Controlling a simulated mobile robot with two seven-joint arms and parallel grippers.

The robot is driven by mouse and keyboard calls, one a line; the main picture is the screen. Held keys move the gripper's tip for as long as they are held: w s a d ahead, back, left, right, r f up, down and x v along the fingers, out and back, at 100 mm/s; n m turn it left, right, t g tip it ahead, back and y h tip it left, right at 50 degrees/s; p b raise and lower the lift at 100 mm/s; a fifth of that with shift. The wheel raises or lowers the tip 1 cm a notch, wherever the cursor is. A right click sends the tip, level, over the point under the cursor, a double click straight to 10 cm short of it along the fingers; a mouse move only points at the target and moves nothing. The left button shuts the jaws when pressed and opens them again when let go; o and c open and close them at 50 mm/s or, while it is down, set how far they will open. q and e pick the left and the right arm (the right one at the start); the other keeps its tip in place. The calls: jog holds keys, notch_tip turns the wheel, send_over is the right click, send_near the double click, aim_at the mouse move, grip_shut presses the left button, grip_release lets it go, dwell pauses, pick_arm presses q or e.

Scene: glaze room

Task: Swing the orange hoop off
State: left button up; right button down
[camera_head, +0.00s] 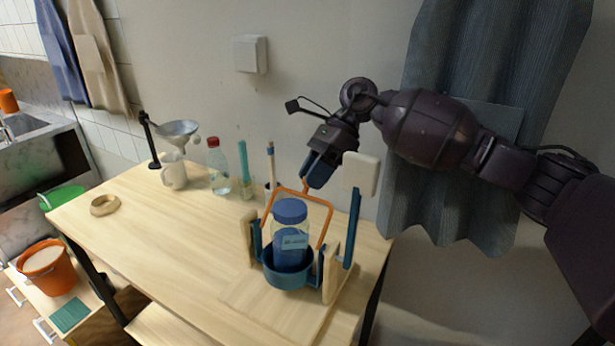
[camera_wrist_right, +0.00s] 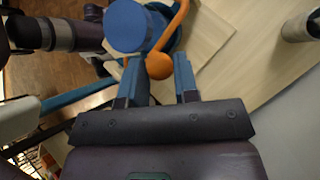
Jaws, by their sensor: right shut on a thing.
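The orange hoop (camera_head: 327,228) stands upright as an arch over a clear jar with a blue lid (camera_head: 290,211). The jar sits in a blue cup-like holder (camera_head: 289,277) on the wooden table. In the right wrist view the hoop's round orange knob (camera_wrist_right: 159,66) lies between the blue fingers, with the jar's blue lid (camera_wrist_right: 126,25) just beyond. My right gripper (camera_head: 309,184) is at the top of the hoop, shut on its knob; it also shows in the right wrist view (camera_wrist_right: 160,82). My left gripper is not in view.
A blue post with a white block (camera_head: 360,174) stands right of the holder, close to my right gripper. A bottle with a red cap (camera_head: 217,170), a funnel (camera_head: 178,129) and a wooden ring (camera_head: 104,205) are further left. The table's front left is clear.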

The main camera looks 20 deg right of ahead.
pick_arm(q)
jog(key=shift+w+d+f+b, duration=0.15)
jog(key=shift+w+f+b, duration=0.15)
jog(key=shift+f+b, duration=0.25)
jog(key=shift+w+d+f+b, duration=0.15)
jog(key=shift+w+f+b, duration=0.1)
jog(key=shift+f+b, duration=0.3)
pick_arm(e)
jog(key=shift+w+d+f, duration=0.3)
jog(key=shift+f, duration=0.35)
jog(key=shift+w+d+f, duration=0.25)
jog(key=shift+d+f, duration=0.05)
jog(key=shift+f, duration=0.3)
jog(key=shift+w+d+f, duration=0.3)
jog(key=shift+f, duration=0.35)
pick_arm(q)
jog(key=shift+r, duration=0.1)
pick_arm(e)
jog(key=c, duration=0.9)
grip_release()
jog(key=shift+w+f, duration=0.1)
pick_arm(q)
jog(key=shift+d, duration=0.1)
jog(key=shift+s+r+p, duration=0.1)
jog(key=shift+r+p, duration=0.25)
jog(key=shift+p, duration=0.05)
pick_arm(e)
notch_tip(320, 180, up, 20)
